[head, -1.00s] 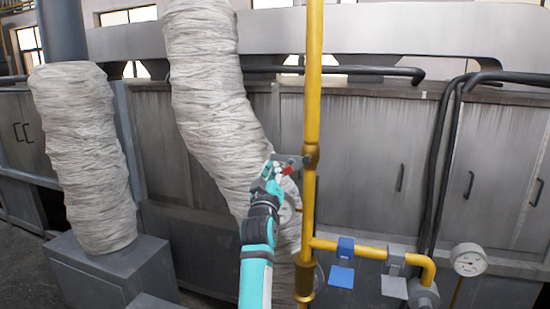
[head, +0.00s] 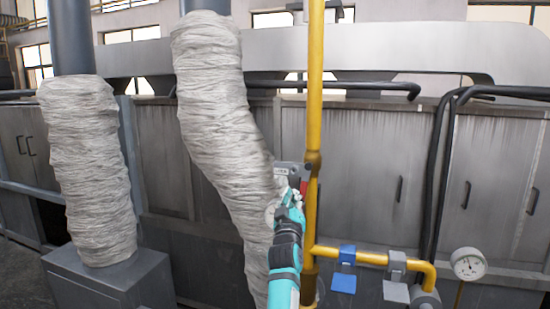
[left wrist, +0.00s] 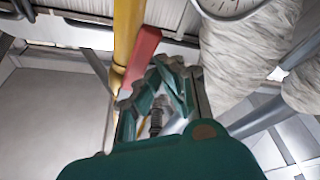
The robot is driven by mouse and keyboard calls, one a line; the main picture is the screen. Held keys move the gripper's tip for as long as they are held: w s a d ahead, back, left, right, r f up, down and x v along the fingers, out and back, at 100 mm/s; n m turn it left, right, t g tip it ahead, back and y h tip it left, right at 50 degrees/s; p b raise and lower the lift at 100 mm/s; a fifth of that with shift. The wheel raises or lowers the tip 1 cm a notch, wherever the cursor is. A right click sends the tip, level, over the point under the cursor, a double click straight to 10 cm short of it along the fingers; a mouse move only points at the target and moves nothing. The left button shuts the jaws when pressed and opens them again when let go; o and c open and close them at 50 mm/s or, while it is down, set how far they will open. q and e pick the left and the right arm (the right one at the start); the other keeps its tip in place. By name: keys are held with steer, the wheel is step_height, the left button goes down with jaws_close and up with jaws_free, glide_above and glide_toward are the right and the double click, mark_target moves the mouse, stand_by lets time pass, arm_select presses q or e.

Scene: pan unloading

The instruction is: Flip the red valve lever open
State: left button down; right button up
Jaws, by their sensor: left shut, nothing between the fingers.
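The red valve lever (head: 304,185) shows as a small red patch just left of the vertical yellow pipe (head: 314,110), below its brass valve fitting (head: 313,163); my gripper hides part of it. In the left wrist view the red lever (left wrist: 143,52) is a slanted bar beside the yellow pipe (left wrist: 127,30), just beyond my fingers. My left gripper (head: 291,194) is shut and empty, close to the lever; it also shows in the left wrist view (left wrist: 165,75). I cannot tell whether the fingers touch the lever. My right gripper is not in view.
A wrapped grey duct (head: 215,100) runs down just left of my arm. A lower yellow branch pipe carries a blue lever (head: 344,280) and a grey lever (head: 396,291). A white gauge (head: 468,263) is at the right. Grey cabinets (head: 360,150) stand behind.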

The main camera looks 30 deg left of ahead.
arm_select(q)
steer(key=shift+w+d+f, duration=0.15)
steer(key=shift+d+f, duration=0.1)
steer(key=shift+d, duration=0.3)
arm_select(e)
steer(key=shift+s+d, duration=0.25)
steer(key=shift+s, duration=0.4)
arm_select(q)
step_height(320, 180, up, 10)
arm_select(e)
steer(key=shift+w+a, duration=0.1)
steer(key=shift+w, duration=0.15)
